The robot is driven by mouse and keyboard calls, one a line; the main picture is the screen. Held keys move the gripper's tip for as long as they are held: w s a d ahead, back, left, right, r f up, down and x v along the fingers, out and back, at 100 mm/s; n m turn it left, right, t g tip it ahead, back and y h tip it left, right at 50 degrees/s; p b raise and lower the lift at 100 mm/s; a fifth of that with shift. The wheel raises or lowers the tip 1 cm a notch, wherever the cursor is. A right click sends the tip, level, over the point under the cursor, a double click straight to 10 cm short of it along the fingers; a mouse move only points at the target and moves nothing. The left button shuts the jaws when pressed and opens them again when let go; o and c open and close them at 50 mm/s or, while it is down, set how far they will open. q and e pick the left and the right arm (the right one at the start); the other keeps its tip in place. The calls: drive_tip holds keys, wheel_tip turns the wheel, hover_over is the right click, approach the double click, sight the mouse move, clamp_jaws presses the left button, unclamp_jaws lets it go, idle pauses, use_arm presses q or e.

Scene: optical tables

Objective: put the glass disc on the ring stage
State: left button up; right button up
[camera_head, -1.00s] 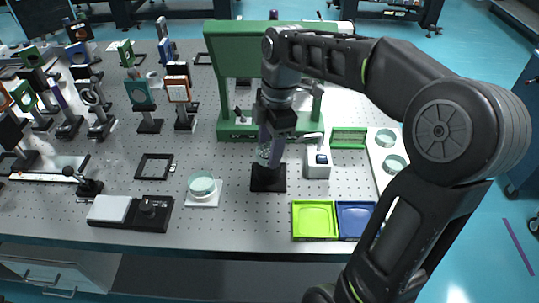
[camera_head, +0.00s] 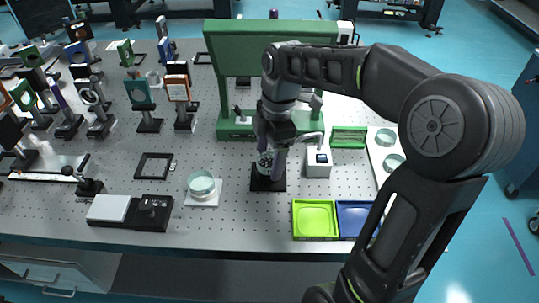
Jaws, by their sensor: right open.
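My right gripper (camera_head: 272,160) is open and points down over a black square-based stand (camera_head: 268,184), in front of the green frame. A small round glass piece (camera_head: 264,165) shows by its fingers, low over the stand; the fingers partly hide it, and I cannot tell whether it rests there. The stand may be the ring stage, but its top is mostly hidden. A thick round pale-green glass piece (camera_head: 201,183) sits on a white square pad to the left. Two more pale-green round pieces (camera_head: 386,137) lie on a white tray at the right. My left gripper is not in view.
The green frame (camera_head: 222,50) stands behind the gripper. A white box (camera_head: 318,163) is close on its right. Green (camera_head: 314,220) and blue (camera_head: 356,218) trays lie at the front. Several optic mounts crowd the left. Bare perforated table (camera_head: 235,225) shows at front centre.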

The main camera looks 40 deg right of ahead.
drive_tip(key=shift+r, duration=0.1)
drive_tip(key=shift+r, duration=0.2)
wheel_tip(320, 180, up, 12)
drive_tip(key=d+p, duration=0.1)
drive_tip(key=p, duration=0.3)
drive_tip(key=shift+s+d+f, duration=0.15)
drive_tip(key=shift+s+d, duration=0.05)
drive_tip(key=shift+d, duration=0.05)
idle(0.4)
